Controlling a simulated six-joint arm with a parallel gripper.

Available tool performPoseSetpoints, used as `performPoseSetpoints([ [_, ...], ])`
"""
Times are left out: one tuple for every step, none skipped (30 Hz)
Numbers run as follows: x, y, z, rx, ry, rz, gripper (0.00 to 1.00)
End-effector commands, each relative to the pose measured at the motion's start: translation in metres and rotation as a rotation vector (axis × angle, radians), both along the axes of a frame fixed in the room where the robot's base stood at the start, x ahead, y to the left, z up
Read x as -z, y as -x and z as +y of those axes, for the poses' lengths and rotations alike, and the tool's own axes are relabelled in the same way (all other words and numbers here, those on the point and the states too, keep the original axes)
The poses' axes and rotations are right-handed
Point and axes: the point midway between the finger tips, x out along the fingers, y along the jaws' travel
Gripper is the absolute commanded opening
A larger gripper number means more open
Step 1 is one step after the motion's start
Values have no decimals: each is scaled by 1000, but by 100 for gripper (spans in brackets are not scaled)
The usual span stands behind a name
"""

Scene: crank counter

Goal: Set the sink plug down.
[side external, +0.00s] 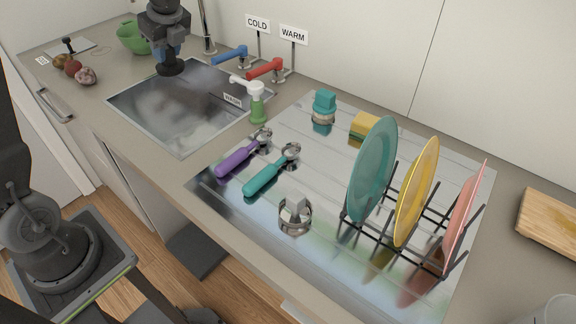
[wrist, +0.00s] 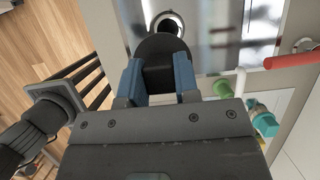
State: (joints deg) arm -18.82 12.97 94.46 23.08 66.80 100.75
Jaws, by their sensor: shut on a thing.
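My gripper (side external: 166,52) is at the back edge of the sink (side external: 180,112) in the side external view. Its blue fingers (wrist: 158,76) are shut on the sink plug (wrist: 162,48), a black round piece in the wrist view. The plug (side external: 170,69) shows as a dark disc under the fingers, over the back left part of the basin. In the wrist view a shiny metal ring with a dark centre (wrist: 168,17) lies just beyond the plug. I cannot tell whether the plug touches anything below.
A dish rack (side external: 420,225) with plates stands far right. The near basin looks empty.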

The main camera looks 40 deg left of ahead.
Motion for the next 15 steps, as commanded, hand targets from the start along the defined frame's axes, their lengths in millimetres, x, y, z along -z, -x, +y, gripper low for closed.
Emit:
performPoseSetpoints([
  [-10, 0, 0, 0, -1, -3, 1],
  [-15, 0, 0, 0, -1, -3, 1],
  [-11, -5, -7, 43, 1, 1, 1],
  [-10, -8, -12, 72, 0, 1, 1],
  [-10, -11, -16, 97, 0, 2, 1],
  [-10, -15, -22, 136, 0, 2, 1],
  [-10, -19, -27, 167, 0, 1, 1],
  [-10, -22, -32, 196, 0, 0, 1],
  [-9, -27, -39, 242, 0, 0, 1],
  [-9, -31, -45, 279, 0, 0, 1],
  [-9, -34, -52, 315, 0, -1, 1],
  [-9, -40, -62, 375, 0, 0, 1],
  [-8, -44, -69, 420, -1, 0, 1],
  [-8, -49, -78, 472, -1, 0, 1],
  [-7, -55, -91, 543, 0, 1, 1],
])
